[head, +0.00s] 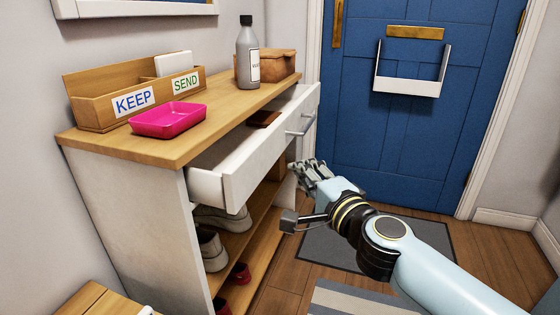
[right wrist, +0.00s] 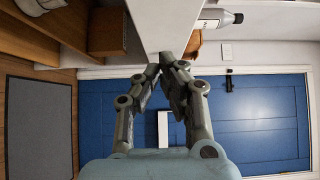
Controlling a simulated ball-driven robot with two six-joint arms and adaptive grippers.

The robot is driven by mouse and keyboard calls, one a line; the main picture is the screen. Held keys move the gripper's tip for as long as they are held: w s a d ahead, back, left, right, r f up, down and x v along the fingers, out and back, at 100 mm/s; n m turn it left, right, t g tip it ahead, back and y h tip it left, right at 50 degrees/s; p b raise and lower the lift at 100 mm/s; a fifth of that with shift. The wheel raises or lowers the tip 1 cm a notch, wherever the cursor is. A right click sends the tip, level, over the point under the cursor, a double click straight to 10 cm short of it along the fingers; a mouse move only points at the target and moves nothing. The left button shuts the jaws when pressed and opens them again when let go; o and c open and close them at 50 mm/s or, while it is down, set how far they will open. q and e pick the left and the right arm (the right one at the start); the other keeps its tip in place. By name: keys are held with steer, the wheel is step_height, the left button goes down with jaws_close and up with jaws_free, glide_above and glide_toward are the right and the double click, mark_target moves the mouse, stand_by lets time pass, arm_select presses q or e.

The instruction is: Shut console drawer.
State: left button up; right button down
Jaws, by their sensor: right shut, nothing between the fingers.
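The white console drawer (head: 262,158) is pulled out from under the console's wooden top (head: 190,135). Its front carries a metal bar handle (head: 301,124), and a brown item (head: 263,119) lies inside. My right gripper (head: 306,168) is just outside the drawer front, low and near its far half. In the right wrist view its fingers (right wrist: 166,62) are shut and empty, with the tips close to a white panel (right wrist: 165,22) that looks like the drawer front. I cannot tell whether they touch it. My left gripper is not in view.
On the top stand a KEEP/SEND organiser (head: 92,104), a pink tray (head: 168,120), a grey bottle (head: 247,60) and a brown basket (head: 275,66). Shoes (head: 212,250) sit on shelves below. A blue door (head: 370,130) is behind; a grey mat (head: 330,248) lies on the floor.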

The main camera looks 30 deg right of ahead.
steer(key=shift+w+a+f, duration=0.1)
steer(key=shift+w+a, duration=0.3)
steer(key=shift+w, duration=0.3)
steer(key=shift+w+a+r, duration=0.1)
steer(key=shift+w+a, duration=0.35)
steer(key=shift+w, duration=0.25)
steer(key=shift+w+a+f, duration=0.1)
steer(key=shift+w+a, duration=0.3)
steer(key=shift+w, duration=0.3)
steer(key=shift+w+a, duration=0.15)
steer(key=w+a, duration=0.2)
steer(key=w, duration=0.1)
steer(key=w+a, duration=0.3)
steer(key=shift+w+a, duration=0.45)
